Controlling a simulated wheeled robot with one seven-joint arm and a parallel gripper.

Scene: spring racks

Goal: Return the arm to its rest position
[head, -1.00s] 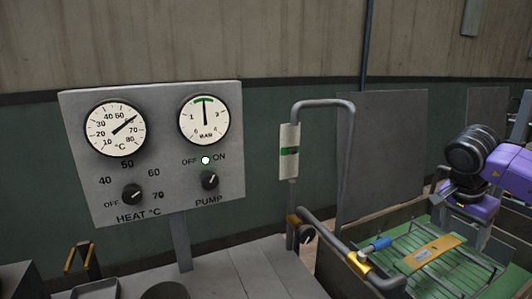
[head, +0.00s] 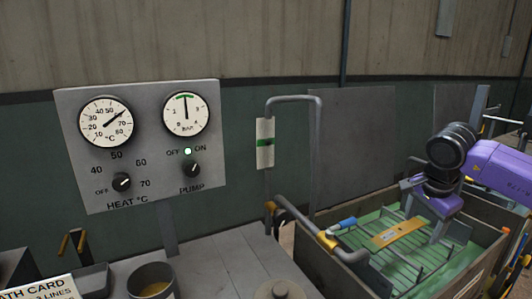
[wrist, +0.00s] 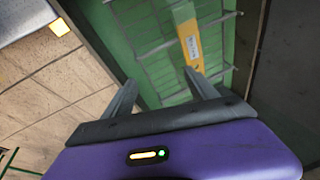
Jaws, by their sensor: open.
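My arm is purple with a dark wrist, at the right of the head view. The tag also shows in the wrist view (wrist: 190,45), just past the right fingertip. The gap between fingers and rack is hard to judge.
A gauge panel (head: 150,150) stands left, its pump lamp lit green. A bent grey pipe (head: 313,150) rises beside the bin, with a yellow-banded, blue-tipped pipe (head: 328,240) at its edge. A tin (head: 152,281) and a card (head: 40,290) sit at lower left.

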